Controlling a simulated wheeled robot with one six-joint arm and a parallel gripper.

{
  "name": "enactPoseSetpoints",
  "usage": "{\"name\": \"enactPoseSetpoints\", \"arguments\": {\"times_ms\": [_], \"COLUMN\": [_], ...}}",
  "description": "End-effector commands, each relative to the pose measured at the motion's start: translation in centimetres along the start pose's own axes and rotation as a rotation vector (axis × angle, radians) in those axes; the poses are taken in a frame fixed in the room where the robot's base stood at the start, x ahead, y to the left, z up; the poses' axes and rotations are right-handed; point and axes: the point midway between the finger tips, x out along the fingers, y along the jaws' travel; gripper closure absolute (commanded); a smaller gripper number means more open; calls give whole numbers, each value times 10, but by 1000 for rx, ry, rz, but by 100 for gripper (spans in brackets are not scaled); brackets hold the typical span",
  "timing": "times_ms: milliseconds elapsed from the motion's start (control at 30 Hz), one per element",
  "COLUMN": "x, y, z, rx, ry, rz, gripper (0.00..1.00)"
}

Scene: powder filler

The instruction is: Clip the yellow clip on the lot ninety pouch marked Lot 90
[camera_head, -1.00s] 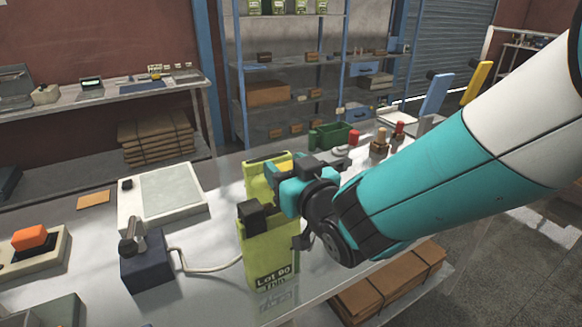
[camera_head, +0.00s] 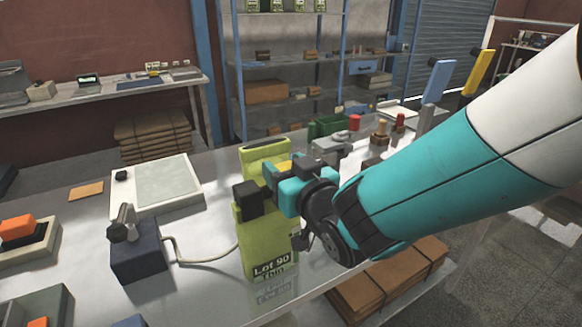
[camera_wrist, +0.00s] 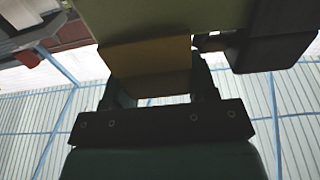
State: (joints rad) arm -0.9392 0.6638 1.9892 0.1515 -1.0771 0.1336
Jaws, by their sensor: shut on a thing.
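The green pouch marked Lot 90 (camera_head: 268,232) stands upright near the front edge of the bench, its label low on the front. A black block (camera_head: 247,197) sits against its upper front. My gripper (camera_head: 286,178) is at the upper right of the pouch. It is shut on the yellow clip (camera_head: 284,166), mostly hidden by the gripper in the head view. In the wrist view the clip (camera_wrist: 150,55) is between my fingers, against or overlapping the green pouch's edge (camera_wrist: 160,20). I cannot tell whether the clip grips the pouch.
A white tray-like device (camera_head: 165,187) and a dark blue box (camera_head: 138,258) with a cable stand to the left. Flat brown cartons (camera_head: 385,285) lie below the bench's front edge.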

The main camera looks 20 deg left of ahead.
Motion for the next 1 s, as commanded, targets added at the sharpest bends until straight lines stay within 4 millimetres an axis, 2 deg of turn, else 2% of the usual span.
{"name": "enactPoseSetpoints", "arguments": {"times_ms": [1000], "x": [0], "y": [0], "z": [9], "rx": [0], "ry": [0], "rz": [0], "gripper": [70]}}
